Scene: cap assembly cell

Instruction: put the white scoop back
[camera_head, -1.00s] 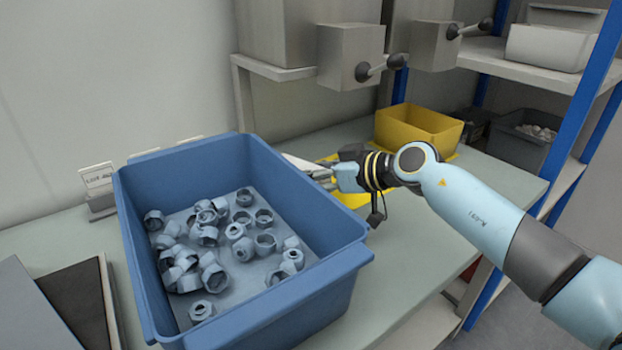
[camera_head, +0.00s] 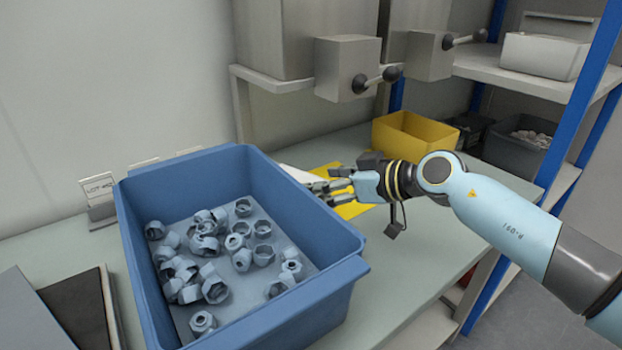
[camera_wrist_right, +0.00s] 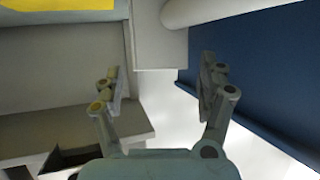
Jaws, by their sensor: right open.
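The white scoop (camera_head: 302,175) shows only in part, as a pale flat shape behind the far right wall of the blue bin (camera_head: 310,279), by the yellow mat (camera_head: 352,209). My right gripper (camera_head: 330,188) is open beside it, its fingers pointing left at the bin. In the right wrist view, a white surface (camera_wrist_right: 178,112), probably the scoop, shows beyond and between the spread fingers (camera_wrist_right: 160,88). I cannot tell whether they touch it. The bin wall also shows at right there (camera_wrist_right: 245,75). My left gripper is out of view.
Several grey-blue caps (camera_head: 213,289) lie in the bin. A yellow box (camera_head: 416,137) stands behind my right wrist. Grey machine blocks with levers (camera_head: 348,68) overhang the back. A blue-posted shelf (camera_head: 540,85) stands at right. The worktop front right of the bin is clear.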

